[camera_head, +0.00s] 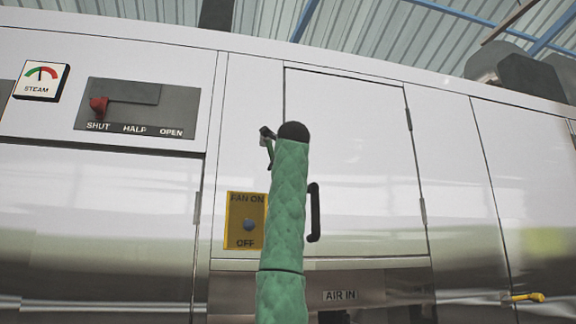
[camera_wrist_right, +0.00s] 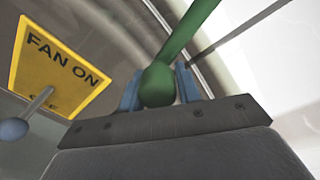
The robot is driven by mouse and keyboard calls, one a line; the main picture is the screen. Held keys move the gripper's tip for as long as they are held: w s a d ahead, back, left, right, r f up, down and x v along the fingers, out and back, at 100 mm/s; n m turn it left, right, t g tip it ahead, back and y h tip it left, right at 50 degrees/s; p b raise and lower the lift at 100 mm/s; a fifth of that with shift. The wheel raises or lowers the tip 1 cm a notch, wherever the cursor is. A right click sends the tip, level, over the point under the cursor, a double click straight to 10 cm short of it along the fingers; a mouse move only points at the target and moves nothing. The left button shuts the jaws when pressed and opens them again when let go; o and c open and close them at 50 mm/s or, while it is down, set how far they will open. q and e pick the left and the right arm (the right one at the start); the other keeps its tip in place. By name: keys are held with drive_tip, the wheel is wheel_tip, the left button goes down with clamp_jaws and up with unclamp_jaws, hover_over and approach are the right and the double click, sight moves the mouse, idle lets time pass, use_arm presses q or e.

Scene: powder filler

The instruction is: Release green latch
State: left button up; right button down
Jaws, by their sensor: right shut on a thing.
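The green latch (camera_wrist_right: 180,45) runs up and to the right in the right wrist view, with its rounded knob end between the two blue fingers of my right gripper (camera_wrist_right: 160,88). The gripper is shut on this knob end. In the head view the green latch (camera_head: 269,152) hangs from a dark mount at the upper left edge of the closed cabinet door (camera_head: 360,150). My green right arm rises in front of the door and hides the fingers there. My left gripper is in neither view.
A yellow fan switch plate (camera_head: 246,220) with a blue-grey knob sits left of my arm; it also shows in the wrist view (camera_wrist_right: 58,65). A black door handle (camera_head: 314,212) is just right of the arm. A red lever (camera_head: 98,106) stands at SHUT on the left panel.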

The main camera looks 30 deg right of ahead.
drive_tip(key=a+m, duration=0.2)
drive_tip(key=a+p, duration=0.1)
drive_tip(key=shift+w+a+m+y, duration=0.25)
drive_tip(key=shift+w+m+y, duration=0.05)
drive_tip(key=shift+m, duration=0.1)
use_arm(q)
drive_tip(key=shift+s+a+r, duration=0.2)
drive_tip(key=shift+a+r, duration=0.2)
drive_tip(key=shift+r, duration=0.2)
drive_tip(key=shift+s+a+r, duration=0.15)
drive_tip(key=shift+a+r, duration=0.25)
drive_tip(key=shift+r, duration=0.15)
use_arm(e)
drive_tip(key=shift+r, duration=0.1)
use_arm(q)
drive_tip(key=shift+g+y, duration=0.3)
use_arm(e)
drive_tip(key=shift+r, duration=0.1)
drive_tip(key=c, duration=1.1)
unclamp_jaws()
drive_tip(key=shift+w+a, duration=0.1)
drive_tip(key=shift+a, duration=0.05)
drive_tip(key=shift+o, duration=0.3)
drive_tip(key=shift+w+a, duration=0.1)
drive_tip(key=shift+a, duration=0.1)
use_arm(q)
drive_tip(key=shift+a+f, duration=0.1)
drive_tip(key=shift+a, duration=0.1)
use_arm(e)
drive_tip(key=shift+f, duration=0.2)
